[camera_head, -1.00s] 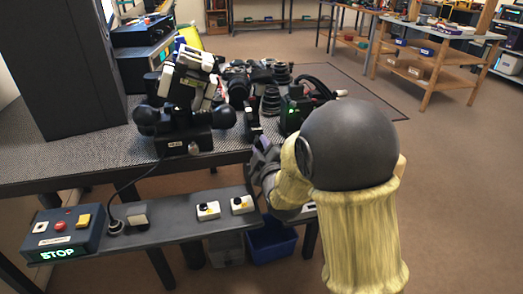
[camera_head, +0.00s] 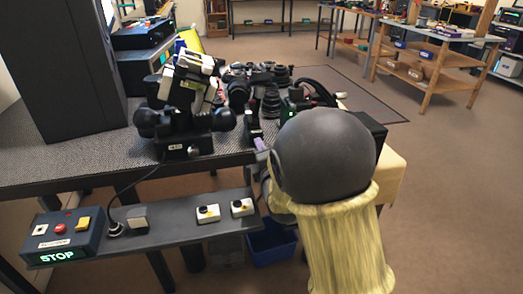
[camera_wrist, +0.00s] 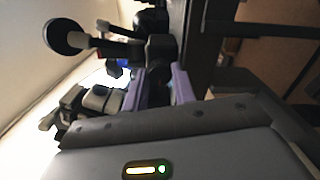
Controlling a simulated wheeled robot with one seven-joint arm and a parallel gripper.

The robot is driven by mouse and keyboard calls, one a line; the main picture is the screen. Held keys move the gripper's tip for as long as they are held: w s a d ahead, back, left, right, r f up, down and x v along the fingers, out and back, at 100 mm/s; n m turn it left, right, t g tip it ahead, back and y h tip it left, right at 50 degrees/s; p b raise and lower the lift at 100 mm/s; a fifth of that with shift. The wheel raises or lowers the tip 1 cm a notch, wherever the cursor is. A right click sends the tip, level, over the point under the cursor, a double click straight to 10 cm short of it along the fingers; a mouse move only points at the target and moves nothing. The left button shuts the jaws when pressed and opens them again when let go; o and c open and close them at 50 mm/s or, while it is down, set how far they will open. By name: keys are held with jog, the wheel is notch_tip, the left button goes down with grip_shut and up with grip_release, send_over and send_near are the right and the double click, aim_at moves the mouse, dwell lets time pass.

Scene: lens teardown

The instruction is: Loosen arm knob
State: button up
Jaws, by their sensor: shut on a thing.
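My gripper (camera_wrist: 158,84) shows in the wrist view as two purple fingers. They close on a dark part that appears to be the arm knob (camera_wrist: 160,50). The contact between fingertips and knob is hard to see in the dark. A black arm with a round end (camera_wrist: 63,36) reaches to the left beyond the fingers. In the head view only a bit of purple finger (camera_head: 260,144) shows at the front edge of the bench, by dark upright parts (camera_head: 254,128). The rest of the gripper is hidden behind my arm.
A black and white device with two round black knobs (camera_head: 184,90) stands left on the bench (camera_head: 60,160). Several dark lens parts (camera_head: 268,90) crowd the bench behind my gripper. A lower shelf (camera_head: 175,230) holds a STOP box (camera_head: 62,238). A blue bin (camera_head: 272,243) stands below.

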jog(key=shift+f, duration=0.1)
dwell(0.4)
jog(key=o, duration=1)
jog(key=shift+d, duration=0.15)
